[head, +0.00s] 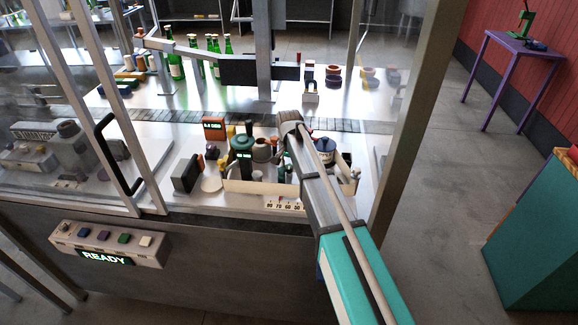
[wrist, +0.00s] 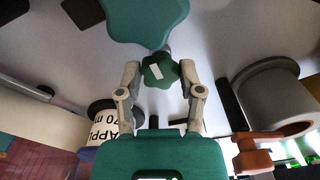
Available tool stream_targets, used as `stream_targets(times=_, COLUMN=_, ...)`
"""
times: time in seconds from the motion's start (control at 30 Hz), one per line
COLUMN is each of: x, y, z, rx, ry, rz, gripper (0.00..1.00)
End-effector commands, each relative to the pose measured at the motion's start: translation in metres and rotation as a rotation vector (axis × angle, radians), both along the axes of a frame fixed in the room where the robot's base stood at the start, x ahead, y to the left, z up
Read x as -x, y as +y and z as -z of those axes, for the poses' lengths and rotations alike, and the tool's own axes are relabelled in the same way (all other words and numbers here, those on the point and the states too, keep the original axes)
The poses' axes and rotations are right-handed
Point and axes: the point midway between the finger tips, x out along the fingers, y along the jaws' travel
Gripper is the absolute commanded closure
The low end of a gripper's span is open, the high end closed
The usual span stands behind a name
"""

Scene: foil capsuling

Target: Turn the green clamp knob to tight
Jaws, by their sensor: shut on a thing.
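The green clamp knob (wrist: 163,82) is lobed, with a white mark on its face, and shows in the middle of the wrist view. My gripper (wrist: 160,70) has one pale finger on each side of the knob and is shut on it. A short stem runs from the knob toward a larger green body (wrist: 145,18) behind it. In the head view my arm reaches through the open front of the cabinet, and it hides the knob and the fingers.
A grey cylinder (wrist: 275,98) and an orange bracket (wrist: 262,142) are close on the right. In the head view a panel reads READY (head: 105,257), and green bottles (head: 215,48) stand at the back.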

Motion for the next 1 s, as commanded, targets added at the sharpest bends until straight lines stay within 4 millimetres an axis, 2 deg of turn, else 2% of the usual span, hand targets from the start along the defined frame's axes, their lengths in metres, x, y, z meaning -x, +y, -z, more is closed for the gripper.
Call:
stream_targets(times=0.47, x=0.0011, y=-0.0011, z=0.0004, rx=0.002, ry=0.003, rz=0.024, gripper=0.99)
stream_targets(times=0.5, x=0.0011, y=-0.0011, z=0.0004, rx=0.002, ry=0.003, rz=0.024, gripper=0.49)
stream_targets(times=0.67, x=0.0009, y=-0.0007, z=0.0003, rx=0.002, ry=0.002, rz=0.023, gripper=0.19)
stream_targets(times=0.7, x=0.0008, y=-0.0007, z=0.0003, rx=0.002, ry=0.002, rz=0.023, gripper=0.17)
stream_targets(times=1.0, x=0.0003, y=-0.0002, z=0.0001, rx=0.001, ry=0.0, rz=0.022, gripper=0.17)
